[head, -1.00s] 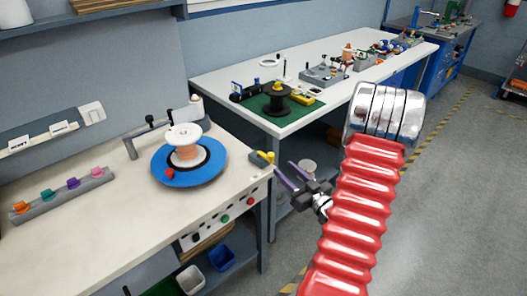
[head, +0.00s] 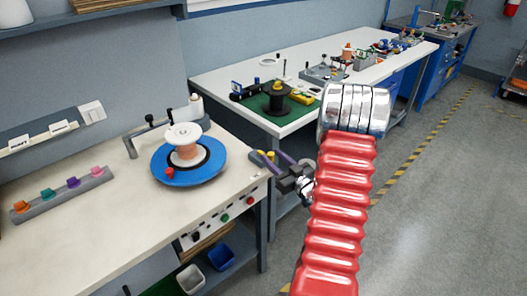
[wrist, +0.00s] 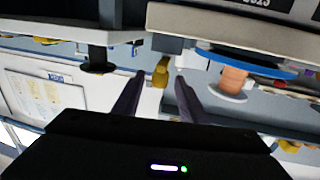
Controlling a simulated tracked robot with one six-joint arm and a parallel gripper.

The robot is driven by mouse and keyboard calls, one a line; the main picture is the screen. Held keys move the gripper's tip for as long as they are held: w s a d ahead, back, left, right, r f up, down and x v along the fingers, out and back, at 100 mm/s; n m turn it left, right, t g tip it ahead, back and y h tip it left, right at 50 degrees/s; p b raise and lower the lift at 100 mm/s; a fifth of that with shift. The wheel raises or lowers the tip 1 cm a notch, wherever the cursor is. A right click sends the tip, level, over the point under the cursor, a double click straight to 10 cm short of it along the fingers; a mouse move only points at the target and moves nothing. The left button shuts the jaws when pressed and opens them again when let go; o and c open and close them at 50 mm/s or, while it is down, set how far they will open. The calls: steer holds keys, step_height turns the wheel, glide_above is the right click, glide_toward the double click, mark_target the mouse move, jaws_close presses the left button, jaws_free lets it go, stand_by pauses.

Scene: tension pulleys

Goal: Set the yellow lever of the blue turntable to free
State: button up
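The blue turntable (head: 160,172) stands on the near bench, carrying a copper-coloured spool with a white top. It also shows in the wrist view (wrist: 245,58), which looks upside down. The yellow lever (wrist: 161,72) sits by a grey block at the bench's right edge. In the wrist view it appears between my fingers, just past their tips, and I see no contact. My gripper (head: 270,156) is open and empty, its dark purple fingers pointing at the lever; it shows in the wrist view too (wrist: 158,82). In the head view my fingers partly cover the lever.
A strip with several coloured pegs (head: 63,193) lies at the bench's left. A second bench (head: 225,85) behind holds a black spool (head: 275,101) on a green mat. Open floor lies at right.

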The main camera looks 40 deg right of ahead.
mark_target(269, 153)
steer(key=w, duration=0.5)
steer(key=shift+w+d, duration=0.4)
steer(key=shift+c, duration=0.7)
jaws_close()
